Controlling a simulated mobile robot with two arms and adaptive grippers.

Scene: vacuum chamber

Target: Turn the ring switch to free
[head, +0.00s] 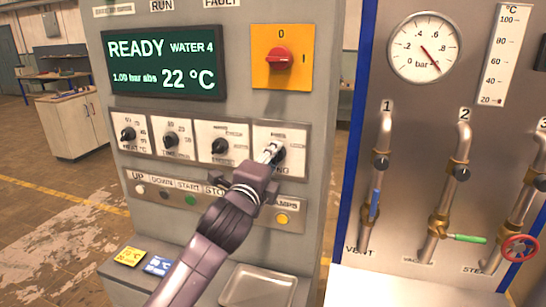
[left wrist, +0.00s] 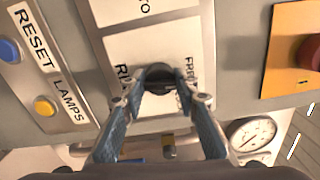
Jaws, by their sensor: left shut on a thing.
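The ring switch (head: 281,155) is a black knob on a white plate, rightmost in the row of knobs on the grey control panel. My left gripper (head: 272,150) reaches up to it from below and hides part of it. In the left wrist view the ring switch (left wrist: 160,77) sits between the two blue-padded fingers of my left gripper (left wrist: 163,95), which is shut on it. Labels beginning "RI" and "FR" show on either side of the knob, partly hidden by the fingers. The knob's pointer direction cannot be made out. My right gripper is not in view.
A red switch (head: 279,58) on a yellow plate is above, beside a display (head: 163,64) reading READY. Push buttons, including the yellow lamps button (head: 283,219), lie below the knobs. A metal tray (head: 258,289) is underneath. Pipes with valves (head: 375,200) stand on the right.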

